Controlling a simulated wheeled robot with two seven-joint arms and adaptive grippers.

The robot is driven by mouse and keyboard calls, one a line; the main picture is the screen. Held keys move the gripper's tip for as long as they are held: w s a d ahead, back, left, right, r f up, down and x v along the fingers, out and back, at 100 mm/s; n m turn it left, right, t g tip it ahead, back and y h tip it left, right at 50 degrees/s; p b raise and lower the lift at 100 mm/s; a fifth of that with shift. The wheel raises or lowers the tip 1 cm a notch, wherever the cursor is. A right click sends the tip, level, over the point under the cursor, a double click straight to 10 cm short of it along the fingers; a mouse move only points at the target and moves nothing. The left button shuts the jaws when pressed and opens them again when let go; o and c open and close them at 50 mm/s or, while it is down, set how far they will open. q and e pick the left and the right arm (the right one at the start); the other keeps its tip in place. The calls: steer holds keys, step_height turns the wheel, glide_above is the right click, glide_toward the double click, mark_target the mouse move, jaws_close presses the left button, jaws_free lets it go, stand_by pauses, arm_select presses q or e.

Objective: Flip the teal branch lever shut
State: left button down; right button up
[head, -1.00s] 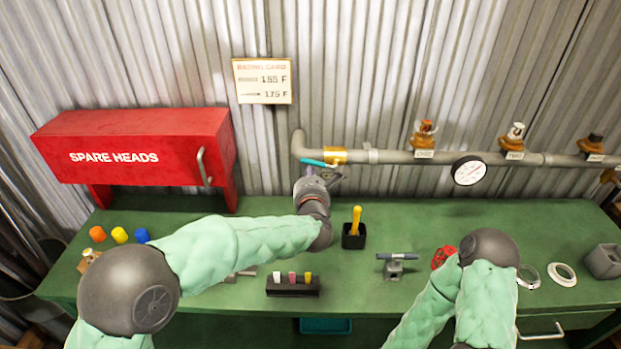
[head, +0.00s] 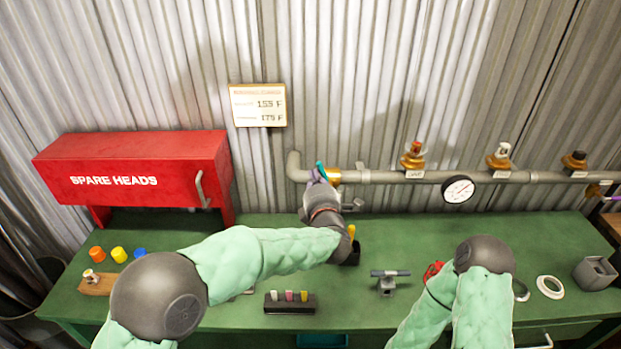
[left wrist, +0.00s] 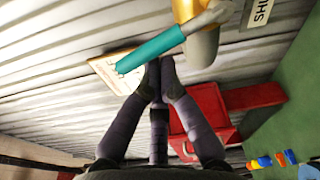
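The teal branch lever (head: 321,170) is on a brass valve (head: 334,176) at the left end of the grey pipe. In the head view it stands out from the pipe, foreshortened. In the left wrist view the teal lever (left wrist: 150,50) runs from the brass valve down-left across the top. My left gripper (head: 318,178) is at the lever. In the left wrist view its fingertips (left wrist: 160,66) are together, empty, just beneath the lever and close to or touching it.
A red spare heads cabinet (head: 140,172) stands at the left on the green bench (head: 420,235). A gauge (head: 458,189) and several valves sit along the pipe to the right. A rating card (head: 258,105) hangs above.

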arm_select(q)
steer(key=shift+d+r+m, duration=0.4)
steer(key=shift+d+m, duration=0.4)
steer(key=shift+m, duration=0.1)
arm_select(e)
steer(key=shift+r, duration=0.2)
arm_select(q)
steer(key=shift+d, duration=0.1)
